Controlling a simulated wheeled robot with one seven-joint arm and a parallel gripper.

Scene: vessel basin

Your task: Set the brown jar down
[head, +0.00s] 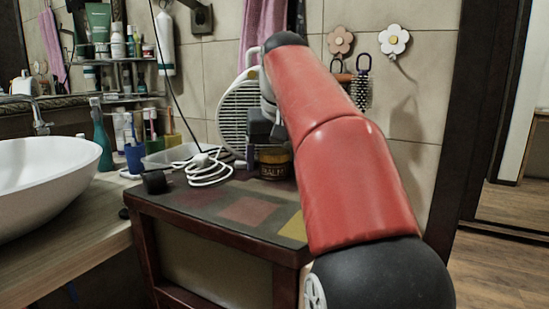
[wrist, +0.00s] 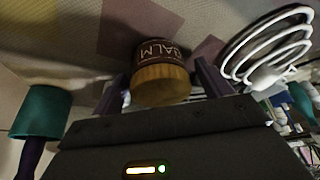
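The brown jar (head: 274,163) has a dark body with a BALM label and a wooden lid. In the head view it is upright at the back of the small dark-framed table (head: 176,205), partly hidden by my arm. My gripper (head: 261,150) comes down over it from above. In the wrist view the jar (wrist: 161,75) sits between the two fingers of my gripper (wrist: 163,78), which are close against its sides. Whether its base touches the tabletop is hard to tell.
A white slatted heater (head: 239,110) stands behind. The patterned tabletop's front is clear. A white basin (head: 45,170) and a teal bottle (head: 102,140) are at left.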

